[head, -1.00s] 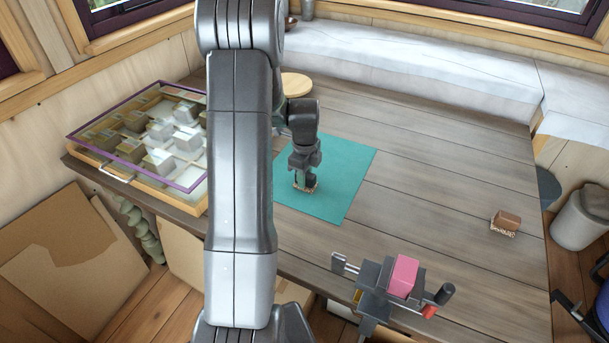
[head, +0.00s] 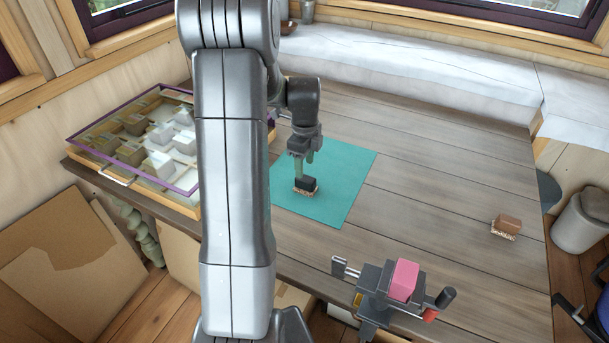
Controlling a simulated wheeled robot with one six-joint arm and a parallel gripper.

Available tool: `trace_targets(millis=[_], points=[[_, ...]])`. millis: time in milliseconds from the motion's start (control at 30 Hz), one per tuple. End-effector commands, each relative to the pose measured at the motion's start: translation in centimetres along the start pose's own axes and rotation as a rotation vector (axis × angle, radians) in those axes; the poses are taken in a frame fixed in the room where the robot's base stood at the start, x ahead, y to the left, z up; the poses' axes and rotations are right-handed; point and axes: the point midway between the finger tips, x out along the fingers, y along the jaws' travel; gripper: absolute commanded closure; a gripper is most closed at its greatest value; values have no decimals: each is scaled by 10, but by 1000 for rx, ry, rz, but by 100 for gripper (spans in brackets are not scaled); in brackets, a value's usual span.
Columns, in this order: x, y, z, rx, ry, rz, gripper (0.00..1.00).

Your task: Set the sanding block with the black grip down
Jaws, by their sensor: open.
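The sanding block with the black grip (head: 305,187) sits on the teal mat (head: 344,185) on the wooden table, near the mat's left part. Its black grip is on top and its pale, speckled base is against the mat. My gripper (head: 305,167) is just above the block, open, with its fingers pointing down. Whether the fingertips are fully clear of the grip is hard to tell at this size.
A second sanding block with a brown grip (head: 507,226) lies at the table's right. A vise with a pink block (head: 404,280) is at the front edge. A glass-topped case (head: 140,140) stands at the left. The table's right middle is clear.

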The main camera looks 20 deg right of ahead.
Motion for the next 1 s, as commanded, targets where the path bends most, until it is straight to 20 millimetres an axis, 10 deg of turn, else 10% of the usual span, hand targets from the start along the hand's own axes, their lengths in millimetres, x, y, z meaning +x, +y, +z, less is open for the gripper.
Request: trace_targets(millis=[400, 1000], points=[[-54, 0, 0, 0, 0, 0, 51], [-28, 1, 0, 0, 2, 5, 51]])
